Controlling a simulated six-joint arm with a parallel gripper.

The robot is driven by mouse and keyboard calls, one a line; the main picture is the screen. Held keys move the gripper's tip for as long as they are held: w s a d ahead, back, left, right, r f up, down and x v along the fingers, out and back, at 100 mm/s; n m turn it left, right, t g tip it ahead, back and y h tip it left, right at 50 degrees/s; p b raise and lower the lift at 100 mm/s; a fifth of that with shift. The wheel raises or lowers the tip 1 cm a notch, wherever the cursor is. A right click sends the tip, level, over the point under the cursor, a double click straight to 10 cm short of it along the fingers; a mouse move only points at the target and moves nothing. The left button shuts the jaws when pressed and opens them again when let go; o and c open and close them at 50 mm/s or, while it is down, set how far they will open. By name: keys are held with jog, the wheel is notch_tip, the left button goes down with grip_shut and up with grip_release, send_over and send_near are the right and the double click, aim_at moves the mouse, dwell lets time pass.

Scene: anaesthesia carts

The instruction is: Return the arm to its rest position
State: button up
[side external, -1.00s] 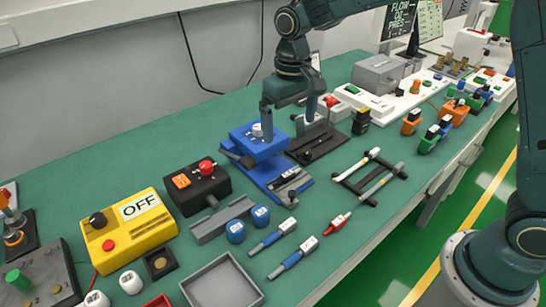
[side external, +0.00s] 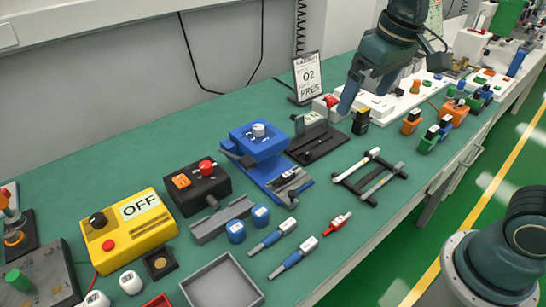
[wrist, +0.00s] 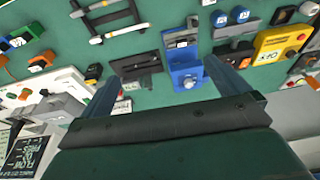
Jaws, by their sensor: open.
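My gripper (side external: 362,98) is raised over the back right part of the green bench, near the small black-and-white sign. Its fingers are apart and nothing is between them. In the wrist view my gripper (wrist: 180,75) shows two spread blue-grey fingers above the bench, also empty. The blue device with a white knob (side external: 258,138) stands on the bench to the left of the gripper, apart from it. It also shows in the wrist view (wrist: 184,68), between the fingers but farther off.
The green bench (side external: 120,160) holds a yellow OFF box (side external: 128,228), a black box with a red button (side external: 197,186), a grey tray (side external: 222,285) and a black rack with pens (side external: 370,178). The sign (side external: 307,78) stands near the wall. White equipment (side external: 395,100) stands at the right.

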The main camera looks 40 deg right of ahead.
jog(key=s+d+t, duration=0.2)
jog(key=s+d, duration=0.1)
jog(key=s, duration=1.1)
jog(key=shift+d+f+t, duration=0.3)
jog(key=shift+d+t, duration=0.1)
